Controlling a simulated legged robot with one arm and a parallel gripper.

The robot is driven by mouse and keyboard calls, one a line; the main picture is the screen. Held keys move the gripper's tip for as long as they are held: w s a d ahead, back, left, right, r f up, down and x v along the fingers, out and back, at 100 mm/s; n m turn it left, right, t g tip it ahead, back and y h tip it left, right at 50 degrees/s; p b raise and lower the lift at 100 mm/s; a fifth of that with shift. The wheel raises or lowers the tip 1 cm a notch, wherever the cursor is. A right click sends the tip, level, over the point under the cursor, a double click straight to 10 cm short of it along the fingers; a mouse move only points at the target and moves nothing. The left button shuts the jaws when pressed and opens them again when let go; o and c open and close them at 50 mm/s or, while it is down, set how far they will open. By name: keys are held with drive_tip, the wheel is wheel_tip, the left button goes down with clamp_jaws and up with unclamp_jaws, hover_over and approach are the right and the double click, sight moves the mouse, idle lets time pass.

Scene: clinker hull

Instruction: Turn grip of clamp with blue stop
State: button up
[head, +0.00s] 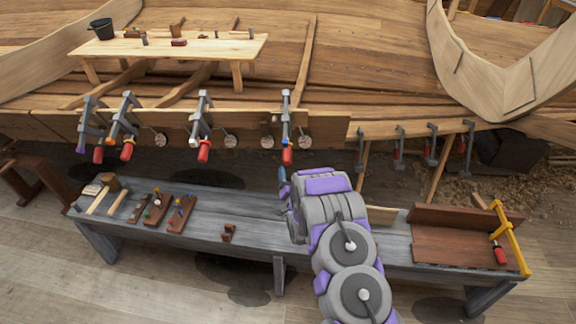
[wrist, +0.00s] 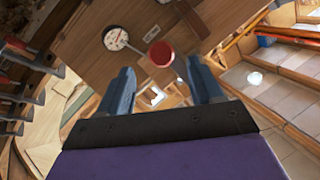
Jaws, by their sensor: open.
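Several grey clamps with red grips hang along the hull's lower plank in the head view. The rightmost one on that plank (head: 286,118) has its red grip (head: 287,156) hanging down just above my gripper (head: 283,178). In the wrist view a red grip (wrist: 161,54) shows end-on, just beyond and between my open fingertips (wrist: 162,80). My gripper is empty and apart from it.
Round dials (head: 305,142) sit on the plank beside the clamps; one shows in the wrist view (wrist: 116,39). A grey bench (head: 255,224) with tools stands below. More clamps (head: 432,145) hang to the right.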

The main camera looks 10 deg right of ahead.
drive_tip(key=s+p, duration=0.1)
drive_tip(key=s, duration=0.6)
drive_tip(key=shift+s+f, duration=0.15)
